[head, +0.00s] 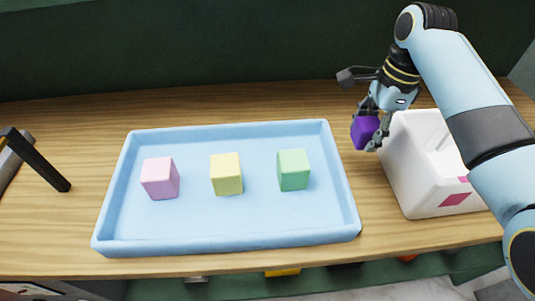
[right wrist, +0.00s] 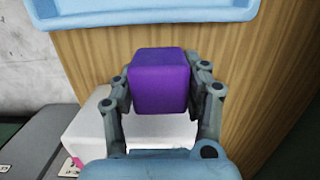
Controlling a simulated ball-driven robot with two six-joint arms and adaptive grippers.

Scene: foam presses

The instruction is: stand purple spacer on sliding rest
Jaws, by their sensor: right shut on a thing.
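The purple spacer (head: 364,131) is a small cube held in my right gripper (head: 373,128), to the right of the blue tray and beside the white block. In the right wrist view the purple spacer (right wrist: 160,82) sits between the two fingers, which close on its sides. The spacer appears to be above the wooden table, apart from the tray. I cannot make out which thing is the sliding rest. My left gripper is not in view.
A blue tray (head: 228,244) holds a pink cube (head: 160,178), a yellow cube (head: 226,174) and a green cube (head: 293,170). A white hollowed block (head: 412,180) with pink marks stands at right. A black bar (head: 38,160) juts in at left. Bare wood (head: 90,125) lies behind the tray.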

